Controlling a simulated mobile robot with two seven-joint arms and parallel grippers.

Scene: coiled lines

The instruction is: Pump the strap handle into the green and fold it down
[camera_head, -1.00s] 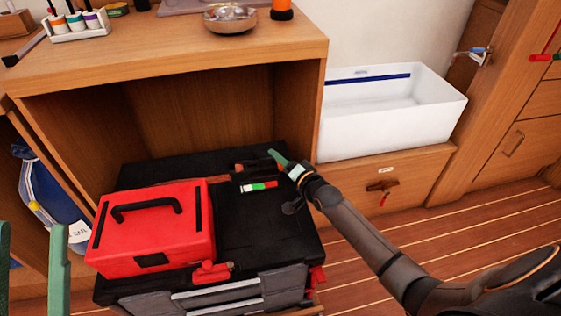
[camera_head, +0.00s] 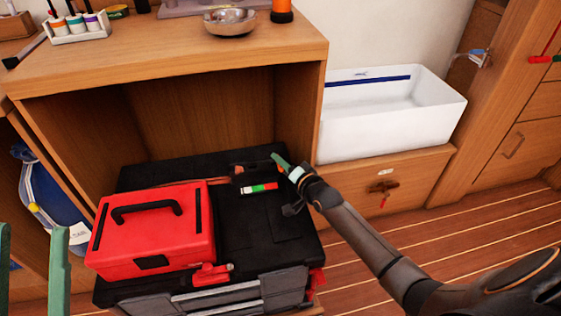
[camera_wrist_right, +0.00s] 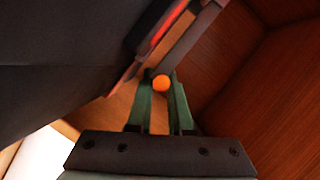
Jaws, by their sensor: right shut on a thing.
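The strap handle (camera_head: 265,168) is a dark bar with orange on it at the back right of the black case (camera_head: 290,235). It shows as a dark bar (camera_wrist_right: 190,45) with an orange end in the right wrist view. My right gripper (camera_head: 277,158) has its green fingers shut on the handle's orange end, partly hiding it. Beside the handle, a white, green and red gauge strip (camera_head: 259,188) lies on the case; I cannot make out a pointer. My left gripper (camera_head: 32,230) shows two green fingers apart and empty at the left edge.
A red toolbox (camera_head: 150,245) sits on the case, left of the handle. The wooden cabinet (camera_head: 180,110) surrounds the case's rear, its right wall close to my right gripper. A white basin (camera_head: 385,130) stands to the right.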

